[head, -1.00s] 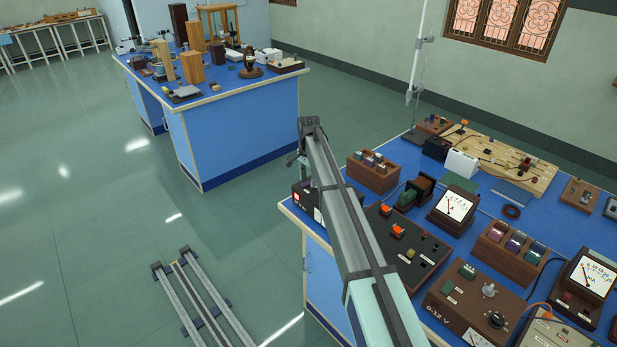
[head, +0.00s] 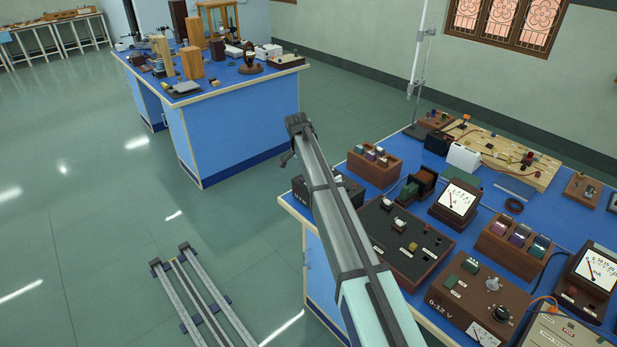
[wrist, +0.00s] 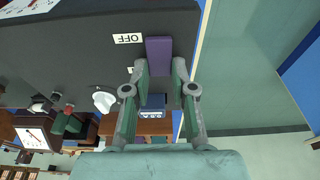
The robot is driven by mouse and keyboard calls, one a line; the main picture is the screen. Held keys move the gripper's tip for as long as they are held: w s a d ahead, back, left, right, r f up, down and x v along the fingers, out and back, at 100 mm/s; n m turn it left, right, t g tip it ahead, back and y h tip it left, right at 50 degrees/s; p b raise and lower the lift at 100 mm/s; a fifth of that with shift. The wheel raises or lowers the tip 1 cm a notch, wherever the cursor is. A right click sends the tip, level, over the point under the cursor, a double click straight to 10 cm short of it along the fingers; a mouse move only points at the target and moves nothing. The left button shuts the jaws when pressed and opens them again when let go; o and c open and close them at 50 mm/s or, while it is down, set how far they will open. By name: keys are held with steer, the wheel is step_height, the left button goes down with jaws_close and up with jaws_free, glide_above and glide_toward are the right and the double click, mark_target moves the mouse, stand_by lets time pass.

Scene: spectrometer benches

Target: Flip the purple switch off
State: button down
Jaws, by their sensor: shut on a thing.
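In the wrist view, the purple switch (wrist: 158,48) stands on a dark panel beside a white OFF label (wrist: 128,38) that appears upside down. My gripper (wrist: 160,64) has one fingertip on each side of the switch's near end and is shut on it. In the head view, my arm hides the switch and the gripper. The dark box (head: 299,191) at the bench's left edge shows only partly beside the arm.
A brown-edged panel (head: 378,240) with small lamps, now white, stands right of my arm. Meters, wooden racks and a 0-12 V supply (head: 462,297) crowd the blue bench. The floor to the left is mostly clear, apart from a rail (head: 190,285).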

steer(key=shift+t+h, duration=0.3)
steer(key=shift+h, duration=0.1)
steer(key=c, duration=1)
jaws_free()
steer(key=shift+o, duration=0.2)
steer(key=shift+s+a+r, duration=0.1)
steer(key=shift+r, duration=0.05)
steer(key=v, duration=1.1)
steer(key=shift+r, duration=0.35)
steer(key=shift+s, duration=0.1)
